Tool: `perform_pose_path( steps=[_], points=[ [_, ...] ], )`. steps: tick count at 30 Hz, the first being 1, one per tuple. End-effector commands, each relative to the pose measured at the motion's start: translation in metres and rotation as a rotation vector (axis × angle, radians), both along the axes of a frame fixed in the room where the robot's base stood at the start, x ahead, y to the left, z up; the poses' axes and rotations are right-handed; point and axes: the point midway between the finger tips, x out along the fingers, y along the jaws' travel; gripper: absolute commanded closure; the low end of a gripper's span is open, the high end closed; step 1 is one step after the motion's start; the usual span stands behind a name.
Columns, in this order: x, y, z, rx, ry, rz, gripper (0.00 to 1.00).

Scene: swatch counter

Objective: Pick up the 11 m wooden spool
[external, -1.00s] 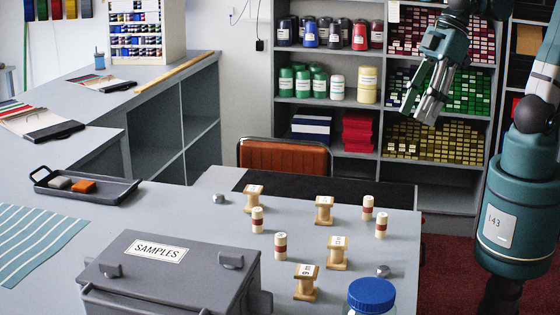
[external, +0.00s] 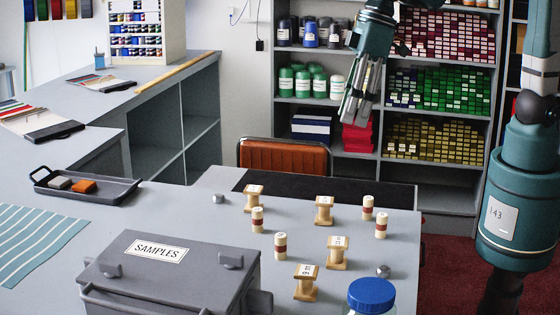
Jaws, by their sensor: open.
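One spool (external: 254,198) is at the back left, one (external: 324,210) at the back middle, one (external: 337,252) further front, and one (external: 306,282) nearest the front. The label print is too small to tell which is the 11 m spool. My gripper (external: 354,118) hangs open and empty, fingers pointing down, high above and behind the spools in the picture, touching nothing.
Several small cream cylinders with red bands, such as one (external: 257,219), stand among the spools. Metal knobs (external: 383,271) lie nearby. A grey SAMPLES box (external: 190,275) and a blue-lidded jar (external: 371,295) stand at the front. A black mat (external: 290,187) lies behind.

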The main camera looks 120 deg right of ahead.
Motion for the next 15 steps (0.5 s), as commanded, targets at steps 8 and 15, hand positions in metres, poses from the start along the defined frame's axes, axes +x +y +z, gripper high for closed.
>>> perform_pose_path(
  steps=[8, 15],
  points=[
    [0.043, -0.023, -0.014, 0.018, 0.052, -0.063, 0.57],
    [0.078, -0.044, -0.033, 0.033, 0.095, -0.115, 0.57]
  ],
)
